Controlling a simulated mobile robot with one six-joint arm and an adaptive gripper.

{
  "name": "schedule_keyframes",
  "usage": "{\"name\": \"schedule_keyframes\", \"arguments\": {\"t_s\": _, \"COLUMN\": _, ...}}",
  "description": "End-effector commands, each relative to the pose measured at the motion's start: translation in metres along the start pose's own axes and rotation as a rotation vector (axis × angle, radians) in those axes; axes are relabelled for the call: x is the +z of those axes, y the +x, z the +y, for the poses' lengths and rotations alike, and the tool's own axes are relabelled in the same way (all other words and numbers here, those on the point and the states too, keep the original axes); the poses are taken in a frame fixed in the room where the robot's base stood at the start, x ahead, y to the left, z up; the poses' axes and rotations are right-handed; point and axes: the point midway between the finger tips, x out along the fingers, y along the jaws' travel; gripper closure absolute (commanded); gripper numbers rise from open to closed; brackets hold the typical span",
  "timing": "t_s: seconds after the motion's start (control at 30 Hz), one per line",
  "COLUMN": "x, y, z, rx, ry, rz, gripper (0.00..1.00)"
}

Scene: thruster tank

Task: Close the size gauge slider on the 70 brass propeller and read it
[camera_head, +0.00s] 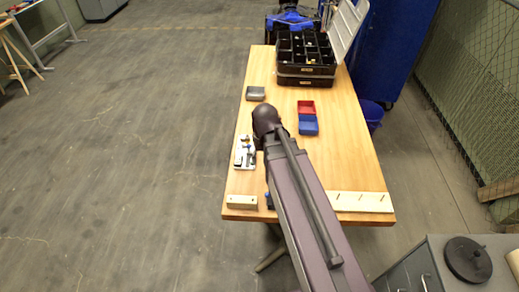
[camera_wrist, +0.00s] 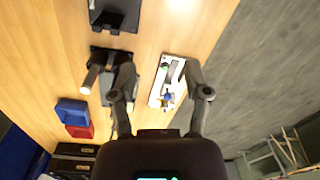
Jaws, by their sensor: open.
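The size gauge (camera_head: 245,151) is a small white plate with dark and blue parts, lying near the left edge of the wooden table. No contact can be made out. My arm hides the gripper in the head view.
On the table (camera_head: 345,150) are a grey tray (camera_head: 255,93), a red box (camera_head: 306,107), a blue box (camera_head: 308,125), an open black organizer (camera_head: 303,75), a pale slotted strip (camera_head: 360,202) and a small block (camera_head: 241,202).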

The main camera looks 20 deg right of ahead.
Motion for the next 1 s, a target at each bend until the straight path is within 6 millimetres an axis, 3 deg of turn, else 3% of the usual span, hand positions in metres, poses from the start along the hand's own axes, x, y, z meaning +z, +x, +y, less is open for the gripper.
{"name": "schedule_keyframes", "arguments": {"t_s": 0.1, "x": 0.018, "y": 0.000, "z": 0.000, "rx": 0.014, "ry": -0.009, "rz": -0.001, "gripper": 0.38}}
{"name": "schedule_keyframes", "arguments": {"t_s": 0.33, "x": 0.035, "y": 0.000, "z": 0.001, "rx": 0.032, "ry": -0.020, "rz": -0.002, "gripper": 0.38}}
{"name": "schedule_keyframes", "arguments": {"t_s": 1.0, "x": 0.038, "y": 0.000, "z": 0.001, "rx": 0.037, "ry": -0.023, "rz": -0.002, "gripper": 0.38}}
